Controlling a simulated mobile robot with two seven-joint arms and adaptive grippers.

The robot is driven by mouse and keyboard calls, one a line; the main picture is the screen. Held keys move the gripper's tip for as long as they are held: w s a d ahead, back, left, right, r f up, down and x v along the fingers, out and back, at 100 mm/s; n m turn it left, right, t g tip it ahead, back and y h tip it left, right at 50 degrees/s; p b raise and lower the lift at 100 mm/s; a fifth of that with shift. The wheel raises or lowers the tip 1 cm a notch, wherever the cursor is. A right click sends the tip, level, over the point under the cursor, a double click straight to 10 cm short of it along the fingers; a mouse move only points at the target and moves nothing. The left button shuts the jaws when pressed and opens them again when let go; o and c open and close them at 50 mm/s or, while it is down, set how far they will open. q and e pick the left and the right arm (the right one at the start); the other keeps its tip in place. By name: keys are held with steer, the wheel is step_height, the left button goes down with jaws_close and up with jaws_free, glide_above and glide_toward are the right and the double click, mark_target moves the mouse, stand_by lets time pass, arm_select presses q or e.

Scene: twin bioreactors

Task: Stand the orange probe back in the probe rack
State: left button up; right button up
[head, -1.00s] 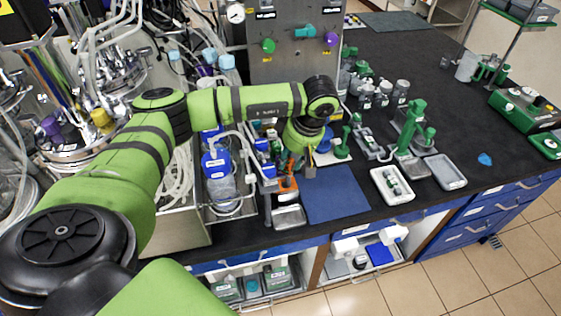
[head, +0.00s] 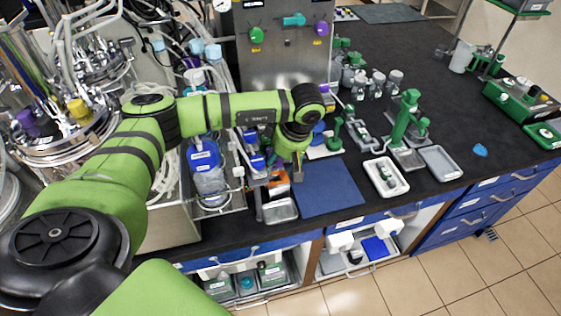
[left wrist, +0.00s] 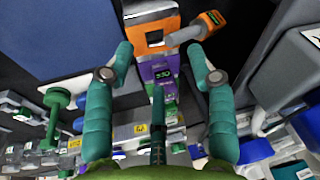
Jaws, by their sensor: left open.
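An orange and grey piece that looks like the orange probe (left wrist: 211,19) lies tilted near the top of the left wrist view, its grey part pointing left. Beside it is an orange block with a dark square opening (left wrist: 148,33), next to a purple block with a lit display (left wrist: 160,72). I cannot tell for sure which part is the probe rack. In the head view orange (head: 279,179) shows just left of my left gripper (head: 298,174). My left gripper (left wrist: 160,50) points down with its teal fingers spread, empty, above these blocks. My right gripper is not visible.
A blue mat (head: 328,189) lies right of the gripper, with a metal tray (head: 280,211) at the front edge. A green stand (head: 335,133) is behind the mat. Bottles (head: 205,155) crowd the left. A white tray (head: 386,179) lies farther right.

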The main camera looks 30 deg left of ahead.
arm_select(q)
steer(key=b+v, duration=0.3)
steer(key=v, duration=0.9)
steer(key=shift+a+b, duration=0.15)
steer(key=shift+b, duration=0.25)
